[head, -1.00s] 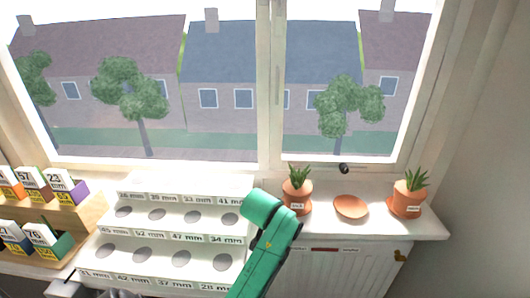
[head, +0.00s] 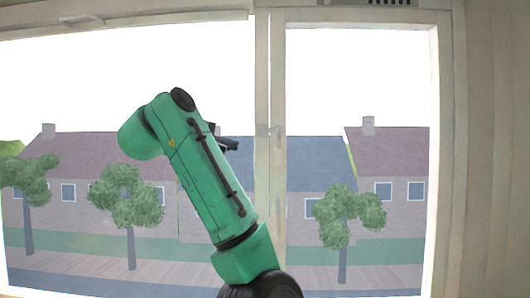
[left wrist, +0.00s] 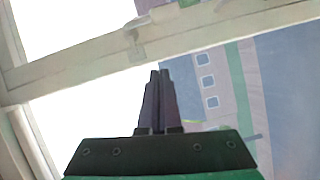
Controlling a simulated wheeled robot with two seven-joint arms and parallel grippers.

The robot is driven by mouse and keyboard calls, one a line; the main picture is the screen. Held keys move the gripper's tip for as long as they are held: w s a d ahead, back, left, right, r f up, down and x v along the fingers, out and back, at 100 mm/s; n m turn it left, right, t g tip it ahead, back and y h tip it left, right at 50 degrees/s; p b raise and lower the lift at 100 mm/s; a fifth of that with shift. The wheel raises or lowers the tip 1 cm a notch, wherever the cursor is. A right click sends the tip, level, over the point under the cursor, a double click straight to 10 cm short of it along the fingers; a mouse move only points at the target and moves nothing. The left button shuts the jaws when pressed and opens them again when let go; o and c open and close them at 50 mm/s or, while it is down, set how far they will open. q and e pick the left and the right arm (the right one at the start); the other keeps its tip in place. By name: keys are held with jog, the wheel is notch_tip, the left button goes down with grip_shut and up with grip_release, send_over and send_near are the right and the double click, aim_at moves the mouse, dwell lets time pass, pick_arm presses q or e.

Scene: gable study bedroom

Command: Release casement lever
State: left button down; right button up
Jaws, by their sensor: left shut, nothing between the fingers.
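The casement lever (head: 273,131) is a small pale fitting on the window's middle upright in the head view. In the left wrist view the lever (left wrist: 135,38) sits on a pale frame bar, above and slightly left of the fingertips. My left gripper (head: 231,144) is partly hidden behind my green arm, a little left of the lever in the head view. In the left wrist view its dark fingers (left wrist: 159,76) are together and empty, apart from the lever. My right gripper is in neither view.
The window's middle upright (head: 263,80) separates two panes. Houses and trees show outside. A vent (head: 390,2) is at the top edge. A plain wall (head: 492,150) stands at the right. The sill is out of view.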

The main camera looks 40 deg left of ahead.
pick_arm(q)
jog(key=w+p, duration=0.2)
jog(key=w, duration=0.1)
jog(key=w+d+f+p, duration=0.1)
jog(key=w+p, duration=0.1)
jog(key=w, duration=0.2)
jog(key=w+p, duration=0.2)
jog(key=w, duration=0.2)
jog(key=shift+w+d+f, duration=0.2)
jog(key=shift+d+f, duration=0.05)
jog(key=shift+f, duration=0.05)
jog(key=shift+a, duration=0.3)
jog(key=shift+f, duration=0.1)
